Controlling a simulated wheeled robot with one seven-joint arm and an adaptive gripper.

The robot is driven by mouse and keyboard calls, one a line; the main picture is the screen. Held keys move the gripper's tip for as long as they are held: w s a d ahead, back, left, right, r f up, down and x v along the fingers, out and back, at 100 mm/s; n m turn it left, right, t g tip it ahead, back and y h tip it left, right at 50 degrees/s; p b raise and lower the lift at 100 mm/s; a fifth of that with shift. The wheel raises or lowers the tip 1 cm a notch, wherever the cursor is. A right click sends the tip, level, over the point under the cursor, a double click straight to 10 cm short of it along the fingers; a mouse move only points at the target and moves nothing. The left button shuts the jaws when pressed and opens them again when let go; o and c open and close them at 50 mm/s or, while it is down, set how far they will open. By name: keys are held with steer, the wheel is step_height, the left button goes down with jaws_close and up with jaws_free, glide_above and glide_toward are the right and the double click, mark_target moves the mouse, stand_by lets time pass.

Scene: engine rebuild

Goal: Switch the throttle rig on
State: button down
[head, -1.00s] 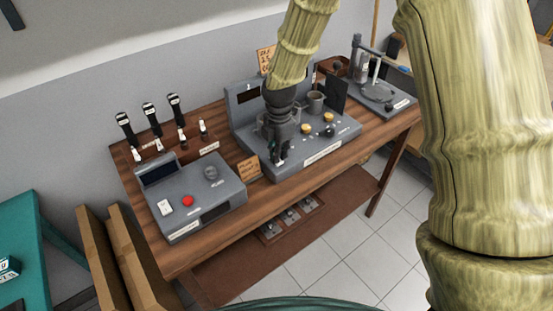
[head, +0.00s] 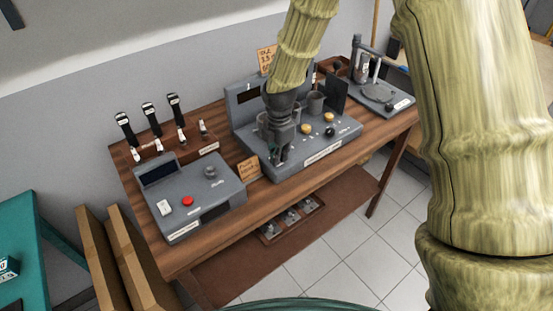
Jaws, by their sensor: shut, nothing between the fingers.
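A grey bench machine (head: 340,142) with an upright back panel, knobs and cups stands mid-bench; its front label is too small to read. My gripper (head: 277,158) points down at the left front of this machine. Its fingers are shut and empty, close to the panel; I cannot tell whether they touch it. The gripper hides that part of the panel, so any switch under it does not show. A second grey box (head: 212,190) to the left has a dark screen, a white switch (head: 165,208), a red button (head: 188,201) and a grey knob. I cannot tell from the labels which is the throttle rig.
Several black-handled tools (head: 148,112) stand in a rack at the bench's back left. A small card (head: 248,168) stands between the two machines. A grey stand (head: 382,95) is at the right end. Cardboard boxes (head: 140,255) lean at the bench's left front.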

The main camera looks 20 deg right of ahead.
steer(key=shift+r+p, duration=2.9)
steer(key=shift+r, duration=0.55)
steer(key=shift+f, duration=0.1)
